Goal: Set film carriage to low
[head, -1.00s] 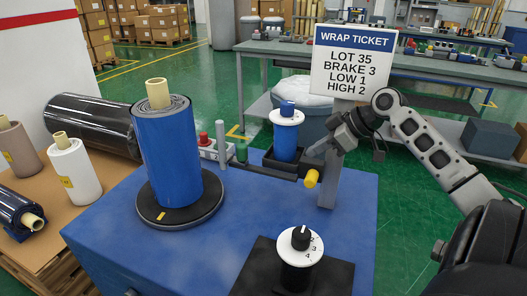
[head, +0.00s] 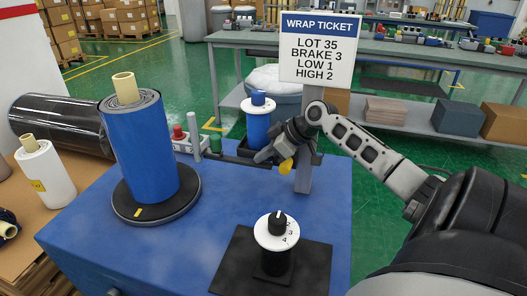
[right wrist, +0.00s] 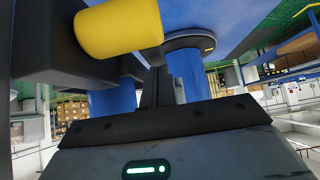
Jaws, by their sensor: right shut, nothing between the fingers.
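The film carriage (head: 232,160) is a dark arm with a tray beside the grey post (head: 304,176). It bears a small blue film roll (head: 258,128) with a white top and blue knob. A yellow knob (head: 287,166) sits at the carriage's post end, partly covered by my right gripper (head: 262,156). That gripper is shut and empty, its fingertips in front of the small roll's base. In the right wrist view the shut fingers (right wrist: 158,86) lie beside the yellow knob (right wrist: 118,28); contact with the carriage is unclear. My left gripper is not in view.
A large blue roll (head: 138,155) stands on a black turntable (head: 128,213). A numbered dial (head: 277,232) stands at the front of the blue table (head: 200,232). The wrap ticket (head: 318,48) reads brake 3, low 1, high 2. A switch box (head: 184,145) stands behind.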

